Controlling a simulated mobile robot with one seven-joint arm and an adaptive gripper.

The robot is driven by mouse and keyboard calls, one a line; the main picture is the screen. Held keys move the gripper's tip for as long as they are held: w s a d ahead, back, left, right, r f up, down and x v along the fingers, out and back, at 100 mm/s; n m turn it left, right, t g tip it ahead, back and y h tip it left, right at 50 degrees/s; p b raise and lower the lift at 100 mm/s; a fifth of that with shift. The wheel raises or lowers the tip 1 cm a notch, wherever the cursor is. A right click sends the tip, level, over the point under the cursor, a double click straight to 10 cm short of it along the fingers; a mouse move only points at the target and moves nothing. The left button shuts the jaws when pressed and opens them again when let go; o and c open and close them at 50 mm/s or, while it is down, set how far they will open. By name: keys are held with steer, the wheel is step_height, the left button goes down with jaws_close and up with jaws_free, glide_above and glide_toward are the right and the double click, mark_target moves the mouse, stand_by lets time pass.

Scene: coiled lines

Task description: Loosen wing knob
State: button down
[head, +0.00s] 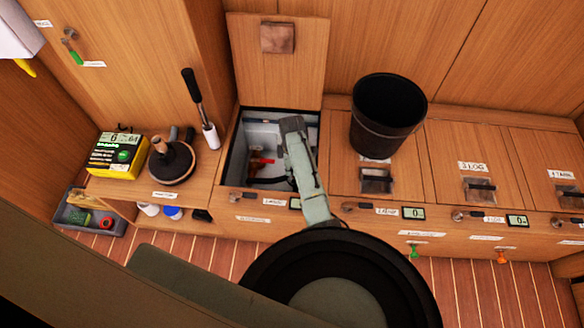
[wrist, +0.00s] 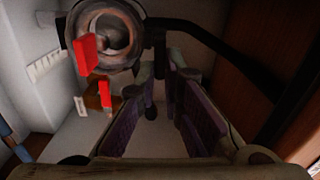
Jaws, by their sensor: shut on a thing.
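My gripper (head: 292,124) reaches down into an open locker (head: 228,165) in the bench. In the wrist view its two purple-padded fingers (wrist: 166,78) are close together, with a dark upright piece (wrist: 154,60) between their tips. This piece appears to be the wing knob, but its shape is mostly hidden by the fingers and shadow. Beside it, at the upper left, is a round housing (wrist: 73,38) with a clear top. A red handle (wrist: 85,55) stands in front of the housing; red also shows in the head view (head: 262,162).
The locker's raised lid (head: 290,75) leans behind the opening. A black bucket (head: 388,115) stands on the bench to the right. A black curved bar (wrist: 215,45) passes near the fingers.

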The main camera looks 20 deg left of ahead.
steer(key=shift+a, duration=0.1)
steer(key=c, duration=1.7)
jaws_free()
steer(key=shift+r, duration=0.15)
step_height(320, 180, up, 12)
steer(key=shift+f, duration=0.1)
